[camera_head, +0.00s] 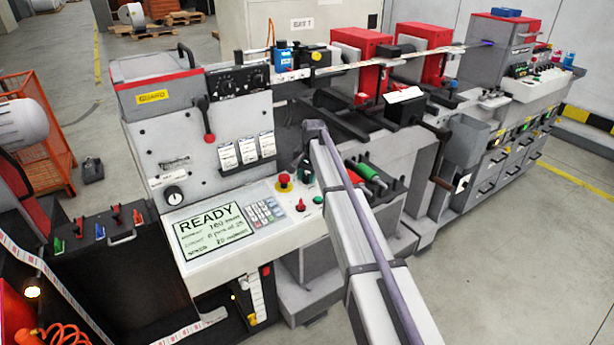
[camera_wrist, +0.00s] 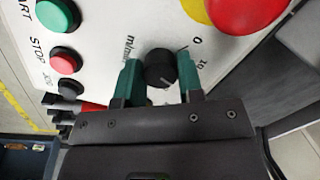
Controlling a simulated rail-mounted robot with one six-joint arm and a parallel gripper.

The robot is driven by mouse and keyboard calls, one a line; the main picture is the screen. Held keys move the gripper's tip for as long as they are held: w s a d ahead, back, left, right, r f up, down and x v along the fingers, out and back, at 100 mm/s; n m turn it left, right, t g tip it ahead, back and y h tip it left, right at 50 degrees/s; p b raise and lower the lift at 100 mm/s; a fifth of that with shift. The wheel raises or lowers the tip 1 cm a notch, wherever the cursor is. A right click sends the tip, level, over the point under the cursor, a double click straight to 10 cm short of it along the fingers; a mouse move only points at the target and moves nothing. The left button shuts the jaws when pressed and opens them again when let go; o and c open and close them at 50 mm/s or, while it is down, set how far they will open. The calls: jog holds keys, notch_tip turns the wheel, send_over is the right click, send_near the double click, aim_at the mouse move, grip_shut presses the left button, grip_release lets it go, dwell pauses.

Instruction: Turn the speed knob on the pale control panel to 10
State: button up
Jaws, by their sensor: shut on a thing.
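The speed knob (camera_wrist: 158,62) is a small round black knob on the pale control panel (camera_wrist: 105,25). In the wrist view my gripper (camera_wrist: 160,72) has its two green fingers on either side of the knob, shut on it. A pale pointer line shows on the knob's lower right part. The printed marks "0" and "10" are to the right of the knob, and "m/min" is to its left. In the head view my gripper (camera_head: 307,170) is at the right end of the pale panel (camera_head: 262,232), and the knob is hidden there.
A large red button (camera_wrist: 245,12) on a yellow base is close to the knob. The green START button (camera_wrist: 57,15), red STOP button (camera_wrist: 65,61) and a dark button (camera_wrist: 70,88) are on the left. A "READY" display (camera_head: 212,232) and keypad (camera_head: 264,211) are on the panel.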

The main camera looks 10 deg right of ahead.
jog(key=shift+n, duration=0.3)
jog(key=n, duration=0.3)
jog(key=shift+n+h, duration=0.3)
jog(key=shift+n, duration=1.7)
jog(key=o, duration=0.9)
